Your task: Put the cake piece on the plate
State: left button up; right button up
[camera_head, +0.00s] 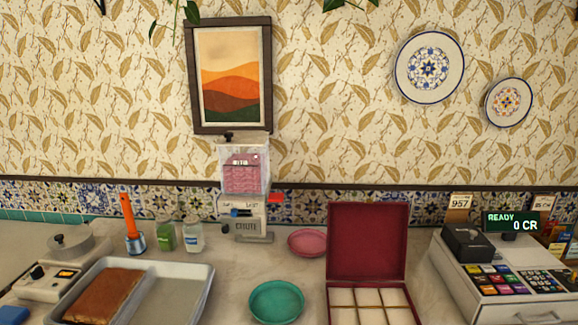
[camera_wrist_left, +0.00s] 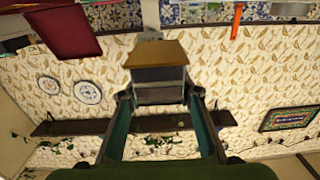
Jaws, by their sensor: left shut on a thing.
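My left gripper (camera_wrist_left: 158,100) shows only in the left wrist view, with a small block between its fingertips. The block, seemingly the cake piece (camera_wrist_left: 157,54), has a tan-brown face and a darker grey face. It appears against the patterned wall. A brown cake slab (camera_head: 104,296) lies in the left part of a grey tray in the head view. A teal plate (camera_head: 276,302) stands empty at the front middle of the counter. A pink plate (camera_head: 308,242) stands farther back, also empty. The right gripper is in neither view.
An open dark red box (camera_head: 367,241) with white compartments stands right of the teal plate. A dispenser (camera_head: 245,190), two jars and an orange-handled tool (camera_head: 129,222) stand along the back. A cash register (camera_head: 510,270) is at right. Bare counter lies around the teal plate.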

pick_arm(q)
jog(key=shift+s+d+f, duration=0.15)
jog(key=shift+s, duration=0.4)
jog(key=shift+s+d+f, duration=0.15)
jog(key=shift+s, duration=0.4)
jog(key=w+a+r, duration=0.3)
jog(key=w, duration=0.5)
jog(key=shift+w+r, duration=0.3)
